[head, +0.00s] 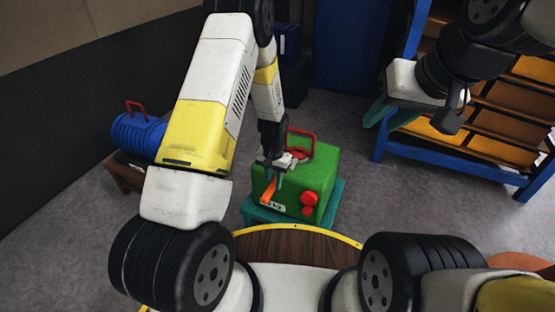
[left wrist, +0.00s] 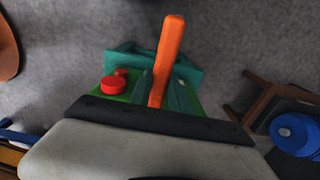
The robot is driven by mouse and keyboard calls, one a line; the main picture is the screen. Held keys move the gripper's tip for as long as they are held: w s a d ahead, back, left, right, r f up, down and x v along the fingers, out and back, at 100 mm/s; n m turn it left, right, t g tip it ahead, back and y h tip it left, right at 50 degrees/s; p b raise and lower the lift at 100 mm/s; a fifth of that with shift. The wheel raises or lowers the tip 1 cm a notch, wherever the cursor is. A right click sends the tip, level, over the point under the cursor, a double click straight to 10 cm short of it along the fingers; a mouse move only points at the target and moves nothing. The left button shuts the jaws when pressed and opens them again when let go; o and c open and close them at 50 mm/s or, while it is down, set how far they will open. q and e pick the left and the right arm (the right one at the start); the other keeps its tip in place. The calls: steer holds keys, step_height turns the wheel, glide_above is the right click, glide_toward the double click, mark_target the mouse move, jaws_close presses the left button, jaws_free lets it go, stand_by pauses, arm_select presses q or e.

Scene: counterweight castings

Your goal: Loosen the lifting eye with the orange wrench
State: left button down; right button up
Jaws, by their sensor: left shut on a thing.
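A green casting (head: 318,174) sits on a teal stand (head: 250,213) at the centre of the head view. A red handle (head: 302,132) rises from its top, with another red part below it. I cannot tell which is the lifting eye. My left gripper (head: 276,176) is over the casting's near left side, shut on the orange wrench (head: 267,191). The wrench also shows in the left wrist view (left wrist: 168,52), sticking out between the teal fingers. Whether its far end touches anything is hidden. My right gripper (head: 388,115) is raised at the right, open and empty.
Red knobs (head: 309,203) stick out of the casting's front. A blue ribbed motor (head: 137,133) rests on a brown stand (head: 126,177) at the left. A blue rack with orange shelves (head: 508,95) stands at the right. The grey floor between is clear.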

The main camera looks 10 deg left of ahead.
arm_select(q)
steer(key=w+d+f, duration=0.2)
steer(key=w+f, duration=0.2)
steer(key=w, duration=0.2)
steer(key=shift+w+f, duration=0.3)
steer(key=shift+f, duration=0.1)
stand_by(0.6)
steer(key=shift+d, duration=0.1)
steer(key=shift+d, duration=0.15)
steer(key=shift+s+d+n, duration=0.25)
steer(key=shift+d+n, duration=0.35)
steer(key=shift+d, duration=0.2)
steer(key=shift+d, duration=0.1)
steer(key=shift+s+d+n, duration=0.15)
steer(key=shift+d+n, duration=0.45)
steer(key=shift+d, duration=0.25)
steer(key=shift+d, duration=0.15)
steer(key=shift+d+n, duration=0.5)
steer(key=shift+d, duration=0.3)
